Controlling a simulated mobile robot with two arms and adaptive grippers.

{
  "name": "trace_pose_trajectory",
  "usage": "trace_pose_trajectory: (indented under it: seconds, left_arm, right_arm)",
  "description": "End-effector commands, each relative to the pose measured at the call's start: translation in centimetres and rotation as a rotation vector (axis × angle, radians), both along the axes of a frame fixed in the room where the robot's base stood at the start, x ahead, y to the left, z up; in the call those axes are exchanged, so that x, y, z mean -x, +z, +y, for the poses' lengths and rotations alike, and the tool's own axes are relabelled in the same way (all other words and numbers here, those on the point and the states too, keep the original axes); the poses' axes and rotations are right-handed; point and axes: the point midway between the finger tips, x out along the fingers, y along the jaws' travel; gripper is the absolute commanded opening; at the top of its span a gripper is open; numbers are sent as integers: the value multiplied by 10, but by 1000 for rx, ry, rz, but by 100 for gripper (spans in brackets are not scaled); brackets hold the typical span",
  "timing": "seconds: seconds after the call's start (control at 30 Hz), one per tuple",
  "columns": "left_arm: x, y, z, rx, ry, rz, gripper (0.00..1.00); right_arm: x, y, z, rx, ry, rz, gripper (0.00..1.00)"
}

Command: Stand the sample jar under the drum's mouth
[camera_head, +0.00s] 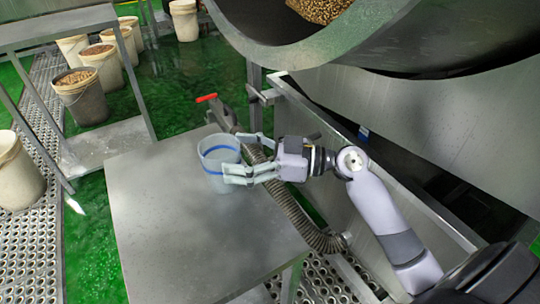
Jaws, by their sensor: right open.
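The sample jar (212,172), a clear cup with a blue band, stands upright on the steel table (160,235), near its back edge. My right gripper (234,157) reaches in from the right. Its fingers are open, one on the far side of the jar and one on the near side; I cannot tell whether they touch it. The drum (375,25) is at the top right, with grain (320,8) in its mouth. The jar is below and to the left of the drum's lip. My left gripper is not in view.
A ribbed hose (296,212) and a red-handled valve (207,98) lie along the table's right and back edges, close to my right gripper. Another steel table (60,27) and several buckets (82,98) are at the left. The table's front half is clear.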

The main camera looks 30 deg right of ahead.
Motion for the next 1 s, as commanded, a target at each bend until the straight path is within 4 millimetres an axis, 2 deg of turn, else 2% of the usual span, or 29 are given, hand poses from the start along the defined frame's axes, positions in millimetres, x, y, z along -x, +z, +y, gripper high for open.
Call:
trace_pose_trajectory:
  seconds: [0.2, 0.4, 0.6, 1.0]
  left_arm:
    - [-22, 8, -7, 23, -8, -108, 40]
    - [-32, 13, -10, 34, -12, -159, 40]
    - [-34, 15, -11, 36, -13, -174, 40]
    - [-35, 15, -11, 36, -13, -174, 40]
  right_arm:
    - [29, -3, -41, 1, -3, 3, 81]
    - [45, -1, -64, 2, -1, 1, 81]
    - [51, 0, -71, 1, 1, 0, 81]
    - [51, 0, -71, 1, 1, 0, 81]
